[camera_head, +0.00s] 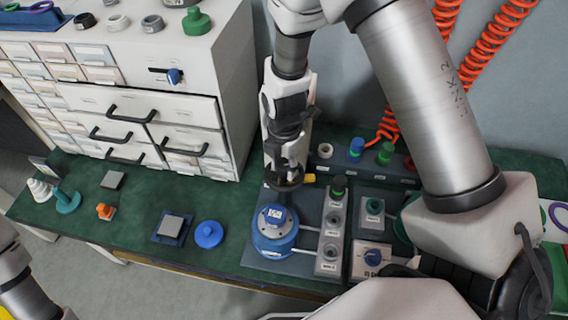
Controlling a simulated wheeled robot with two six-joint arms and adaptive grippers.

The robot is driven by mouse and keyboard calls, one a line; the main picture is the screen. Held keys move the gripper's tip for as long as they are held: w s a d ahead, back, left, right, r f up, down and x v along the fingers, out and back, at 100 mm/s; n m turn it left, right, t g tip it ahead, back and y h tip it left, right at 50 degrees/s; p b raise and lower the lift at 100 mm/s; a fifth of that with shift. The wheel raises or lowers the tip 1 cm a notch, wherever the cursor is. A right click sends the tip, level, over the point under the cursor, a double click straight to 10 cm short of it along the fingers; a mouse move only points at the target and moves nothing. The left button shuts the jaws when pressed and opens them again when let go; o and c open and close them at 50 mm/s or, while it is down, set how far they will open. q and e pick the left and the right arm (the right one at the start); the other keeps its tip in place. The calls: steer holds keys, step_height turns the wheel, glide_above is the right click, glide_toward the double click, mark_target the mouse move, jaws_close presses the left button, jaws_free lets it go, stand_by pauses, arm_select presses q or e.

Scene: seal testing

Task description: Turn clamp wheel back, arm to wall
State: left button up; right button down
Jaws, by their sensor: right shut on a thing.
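My right gripper (285,165) reaches down from the top centre, at the back of the blue test fixture. It is shut on the dark round clamp wheel (284,182), which it partly hides. A dark clamp post stands under the wheel, just behind the blue round housing (274,238) with a grey top and a label. A small yellow piece (309,178) sticks out to the right of the wheel. The clamp arm's exact direction is hard to tell behind the gripper. Part of my left arm shows at the lower left; its gripper is out of view.
A grey valve panel (333,215) with a green knob stands right of the housing. A box with a blue dial (371,256) is farther right. A white drawer cabinet (150,105) stands at the left. A blue knobbed lid (208,234) and small parts lie on the green bench (135,220).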

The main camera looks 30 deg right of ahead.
mark_target(285, 164)
steer(key=c, duration=0.7)
jaws_free()
step_height(285, 164, up, 12)
